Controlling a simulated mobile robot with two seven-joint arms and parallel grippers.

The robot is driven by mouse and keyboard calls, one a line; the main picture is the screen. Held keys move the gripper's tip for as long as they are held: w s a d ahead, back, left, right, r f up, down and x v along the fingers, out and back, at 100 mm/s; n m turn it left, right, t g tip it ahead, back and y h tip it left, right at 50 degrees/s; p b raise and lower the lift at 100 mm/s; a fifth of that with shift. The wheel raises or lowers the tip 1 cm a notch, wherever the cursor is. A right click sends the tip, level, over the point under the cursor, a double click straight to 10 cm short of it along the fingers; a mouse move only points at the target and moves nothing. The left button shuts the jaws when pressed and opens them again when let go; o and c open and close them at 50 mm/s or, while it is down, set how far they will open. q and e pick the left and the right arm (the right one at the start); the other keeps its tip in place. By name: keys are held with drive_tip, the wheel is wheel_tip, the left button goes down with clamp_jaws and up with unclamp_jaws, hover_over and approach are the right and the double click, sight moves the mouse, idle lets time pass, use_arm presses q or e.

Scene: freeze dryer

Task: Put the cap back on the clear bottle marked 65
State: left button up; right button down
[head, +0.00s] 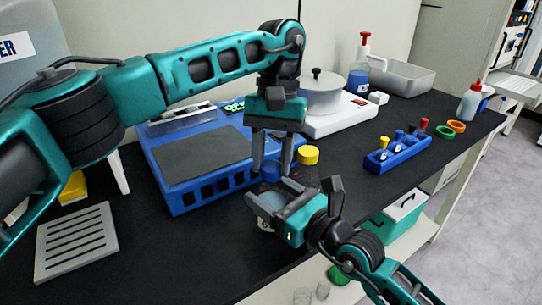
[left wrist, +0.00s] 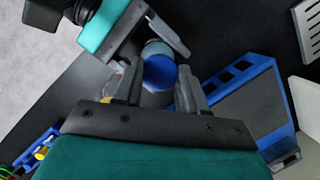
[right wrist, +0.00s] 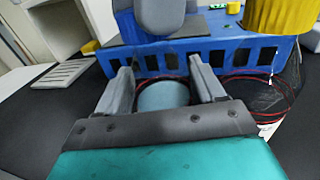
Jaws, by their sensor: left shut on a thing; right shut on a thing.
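My left gripper (head: 271,172) points down and is shut on a blue cap (left wrist: 159,72); the cap also shows between its fingers in the head view (head: 270,168). My right gripper (head: 273,194) reaches in from the front and is shut on a clear, pale-blue bottle (head: 268,203), which also shows between its fingers in the right wrist view (right wrist: 163,96). The cap is close to the bottle's upper end; I cannot tell whether they touch.
Another clear bottle with a yellow cap (head: 308,155) stands close beside the grippers. A blue machine (head: 205,160) is behind them. A blue rack (head: 397,155) with coloured pieces is to the right.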

use_arm(q)
drive_tip(key=m+y, duration=0.1)
drive_tip(key=m, duration=0.2)
drive_tip(key=shift+d+m, duration=0.1)
drive_tip(key=shift+m, duration=0.2)
drive_tip(key=o, duration=1.1)
drive_tip(key=shift+r, duration=2.3)
drive_tip(key=shift+c, duration=0.4)
